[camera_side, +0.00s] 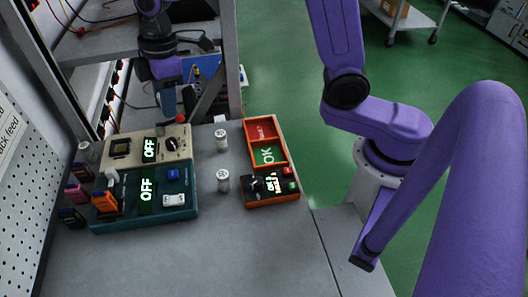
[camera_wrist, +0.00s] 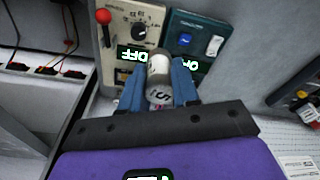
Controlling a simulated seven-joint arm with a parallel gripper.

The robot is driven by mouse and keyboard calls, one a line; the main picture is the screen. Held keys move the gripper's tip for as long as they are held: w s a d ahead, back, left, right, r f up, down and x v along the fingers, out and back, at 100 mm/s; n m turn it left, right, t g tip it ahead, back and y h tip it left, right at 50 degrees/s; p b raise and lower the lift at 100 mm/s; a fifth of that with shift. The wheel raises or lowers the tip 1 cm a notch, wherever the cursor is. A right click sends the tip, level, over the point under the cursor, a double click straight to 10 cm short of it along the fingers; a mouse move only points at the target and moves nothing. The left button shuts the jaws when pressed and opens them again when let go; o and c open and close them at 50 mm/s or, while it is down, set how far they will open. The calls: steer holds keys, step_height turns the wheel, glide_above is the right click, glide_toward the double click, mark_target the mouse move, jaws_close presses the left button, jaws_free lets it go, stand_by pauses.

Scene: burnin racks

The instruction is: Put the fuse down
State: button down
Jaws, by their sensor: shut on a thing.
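In the wrist view a grey-white cylindrical fuse (camera_wrist: 159,75) with dark lettering is held between the blue fingers of my gripper (camera_wrist: 160,82). Behind it are the beige unit (camera_wrist: 148,15) and the teal unit (camera_wrist: 200,25), with lit OFF displays. In the side view my gripper (camera_side: 168,92) is small at the back, beyond the beige unit (camera_side: 180,139); I cannot make out the held fuse there. Two similar fuses, one far (camera_side: 221,140) and one near (camera_side: 223,180), stand upright on the grey bench (camera_side: 265,250). The teal unit (camera_side: 185,212) is nearer the camera.
A red-ball lever (camera_wrist: 103,17) rises by the beige unit. Several coloured modules (camera_side: 105,201) stand at the left. The front bench is clear.

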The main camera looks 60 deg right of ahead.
steer(key=s+d+f+n+g, duration=0.1)
steer(key=s+d+n, duration=0.5)
steer(key=s, duration=0.4)
steer(key=s+d+f+n, duration=0.1)
steer(key=s+d+n, duration=0.45)
steer(key=s, duration=0.45)
steer(key=s+d+f+n+g, duration=0.1)
steer(key=s+d+n, duration=0.5)
steer(key=s, duration=0.4)
glide_above(270, 157)
steer(key=shift+h, duration=0.4)
step_height(270, 157, down, 10)
steer(key=shift+w+d+r, duration=0.1)
steer(key=shift+r, duration=0.1)
steer(key=shift+w+f, duration=0.25)
steer(key=shift+f, duration=1.55)
steer(key=shift+f, duration=0.1)
steer(key=c, duration=0.8)
jaws_free()
